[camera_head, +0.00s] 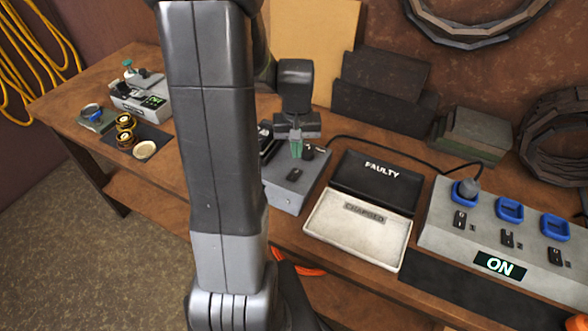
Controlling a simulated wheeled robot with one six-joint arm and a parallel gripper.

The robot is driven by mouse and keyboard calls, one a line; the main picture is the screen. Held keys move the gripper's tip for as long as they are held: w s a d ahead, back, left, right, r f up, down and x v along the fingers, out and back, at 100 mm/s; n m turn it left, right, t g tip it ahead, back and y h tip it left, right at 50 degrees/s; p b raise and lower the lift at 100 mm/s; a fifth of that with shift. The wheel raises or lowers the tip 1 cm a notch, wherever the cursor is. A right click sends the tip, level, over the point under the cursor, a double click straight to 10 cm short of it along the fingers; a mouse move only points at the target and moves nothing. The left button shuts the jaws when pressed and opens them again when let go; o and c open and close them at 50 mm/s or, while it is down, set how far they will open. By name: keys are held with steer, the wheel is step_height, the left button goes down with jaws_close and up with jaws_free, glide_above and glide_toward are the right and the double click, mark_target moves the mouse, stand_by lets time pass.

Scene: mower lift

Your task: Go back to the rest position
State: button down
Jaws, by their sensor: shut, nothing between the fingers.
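My gripper (296,149) hangs pointing down over the grey box (284,198) at the middle of the bench. Its green fingers are shut with nothing seen between them. I cannot tell whether the fingertips touch the box or are just above or behind its top. My own arm stands upright across the left middle of the view and hides part of the bench and the box's left side.
A tray has a black FAULTY part (378,187) and an empty pale CHARGED part (350,238). Right is a grey unit (440,236) with blue sockets, a plug (467,188) and ON display. A device (142,97) and brass coils (125,131) stand left.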

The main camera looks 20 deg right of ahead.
mark_target(296, 171)
steer(key=shift+r, duration=0.6)
steer(key=shift+f, duration=0.2)
step_height(296, 171, down, 7)
steer(key=b, duration=0.5)
steer(key=shift+r, duration=0.2)
steer(key=shift+r, duration=0.1)
